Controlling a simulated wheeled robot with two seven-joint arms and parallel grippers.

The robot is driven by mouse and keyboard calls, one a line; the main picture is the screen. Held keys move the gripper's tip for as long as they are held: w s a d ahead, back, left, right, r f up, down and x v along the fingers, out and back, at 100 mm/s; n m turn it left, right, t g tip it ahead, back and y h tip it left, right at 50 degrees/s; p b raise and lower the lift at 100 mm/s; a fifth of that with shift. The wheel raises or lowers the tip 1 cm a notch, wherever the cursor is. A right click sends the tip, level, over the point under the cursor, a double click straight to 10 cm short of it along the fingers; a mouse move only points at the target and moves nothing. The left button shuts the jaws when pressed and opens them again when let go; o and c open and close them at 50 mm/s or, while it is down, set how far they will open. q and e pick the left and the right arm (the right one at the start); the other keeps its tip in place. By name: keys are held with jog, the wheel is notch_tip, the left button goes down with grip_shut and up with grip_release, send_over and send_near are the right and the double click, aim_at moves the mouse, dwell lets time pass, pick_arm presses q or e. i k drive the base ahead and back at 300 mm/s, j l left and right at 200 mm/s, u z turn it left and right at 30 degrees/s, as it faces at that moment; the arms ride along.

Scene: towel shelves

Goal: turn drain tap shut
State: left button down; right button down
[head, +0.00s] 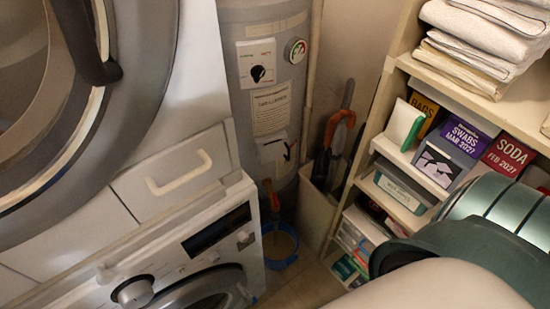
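The drain tap (271,196) is low at the foot of the grey water heater cylinder (238,60), in the narrow gap beside the lower washing machine. It appears as a small reddish handle, too small and dim for me to tell its exact position. A blue-rimmed bucket (278,262) stands on the floor below it. Neither of my gripper's fingers shows in the head view. A large green and white rounded form fills the lower right, and I cannot see a gripper on it.
Two stacked white machines stand at left, the lower with a knob (135,292). A pale bin (315,213) holding an orange-handled umbrella (340,122) stands right of the tap. Shelves with towels (485,35) and boxes (505,154) line the right. A little floor is clear.

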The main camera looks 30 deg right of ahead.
aim_at(274, 197)
jog(key=j+z, duration=0.25)
jog(key=z, duration=0.2)
jog(key=k+j+z, duration=0.1)
jog(key=j+z, duration=0.15)
jog(key=z, duration=0.2)
jog(key=k+j+z, duration=0.15)
jog(key=z, duration=0.3)
jog(key=k+j+z, duration=0.1)
jog(key=k+z, duration=0.2)
jog(key=z, duration=0.15)
jog(key=k+z, duration=0.25)
jog(key=z, duration=0.2)
jog(key=k+l+z, duration=0.15)
jog(key=k+z, duration=0.15)
jog(key=z, duration=0.15)
